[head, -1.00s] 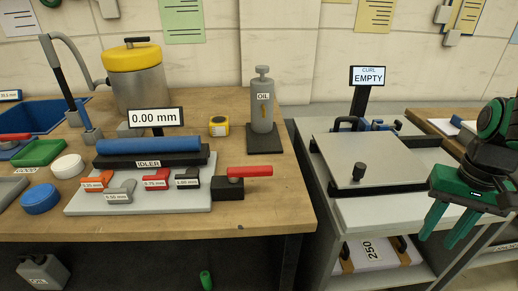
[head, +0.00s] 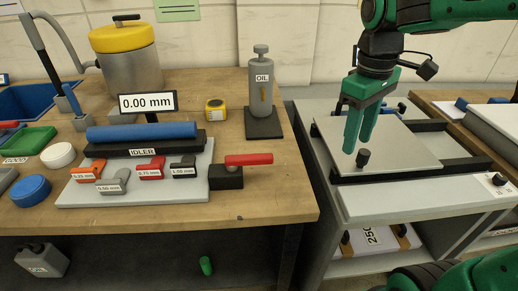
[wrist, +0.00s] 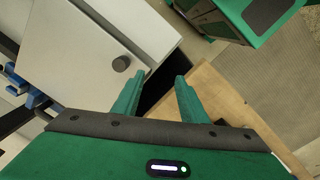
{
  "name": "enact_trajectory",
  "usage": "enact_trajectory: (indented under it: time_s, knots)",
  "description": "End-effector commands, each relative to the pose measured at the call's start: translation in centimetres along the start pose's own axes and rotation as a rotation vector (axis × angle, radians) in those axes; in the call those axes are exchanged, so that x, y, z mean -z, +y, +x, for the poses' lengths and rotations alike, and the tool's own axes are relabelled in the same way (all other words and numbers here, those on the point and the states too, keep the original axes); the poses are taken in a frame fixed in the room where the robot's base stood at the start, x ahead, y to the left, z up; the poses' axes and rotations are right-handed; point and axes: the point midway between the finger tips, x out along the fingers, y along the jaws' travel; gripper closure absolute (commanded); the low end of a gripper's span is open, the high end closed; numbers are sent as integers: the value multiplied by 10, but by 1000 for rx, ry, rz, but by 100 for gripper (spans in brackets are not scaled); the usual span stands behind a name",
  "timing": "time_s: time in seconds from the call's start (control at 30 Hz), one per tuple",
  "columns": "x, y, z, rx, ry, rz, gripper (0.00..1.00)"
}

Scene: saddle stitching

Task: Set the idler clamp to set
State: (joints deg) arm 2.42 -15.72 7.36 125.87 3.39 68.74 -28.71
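The idler unit is a blue roller (head: 142,132) above a black bar labelled IDLER (head: 150,150), on a grey plate on the wooden bench. At its right a red lever (head: 249,160) on a black block (head: 226,178) looks like the idler clamp; the lever lies flat, pointing right. A display (head: 147,103) behind reads 0.00 mm. My gripper (head: 357,142) is open and empty, pointing down over the grey cart, well right of the lever. In the wrist view its fingers (wrist: 160,77) are apart with nothing between them; the clamp is not visible there.
Labelled coloured tabs (head: 150,168) lie on the plate in front of the roller. An oil can (head: 261,95) stands behind the lever, with a yellow tape measure (head: 215,109) nearby. A grey lid with a black knob (head: 362,157) is on the cart below my gripper.

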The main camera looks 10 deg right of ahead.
Motion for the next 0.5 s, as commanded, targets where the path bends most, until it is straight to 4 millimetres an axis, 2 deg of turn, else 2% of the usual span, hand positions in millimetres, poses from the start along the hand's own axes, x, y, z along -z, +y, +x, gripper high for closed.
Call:
enact_trajectory:
  time_s: [0.03,0.1,0.2,0.33,0.4,0.5]
  knots:
    - [38,-25,-13,2,3,-198,61]
    - [76,-61,-29,8,11,-448,61]
    - [114,-108,-46,21,25,-732,61]
    - [136,-148,-59,33,40,-948,61]
    - [141,-158,-60,37,43,-999,61]
    - [142,-162,-54,39,43,-1017,61]
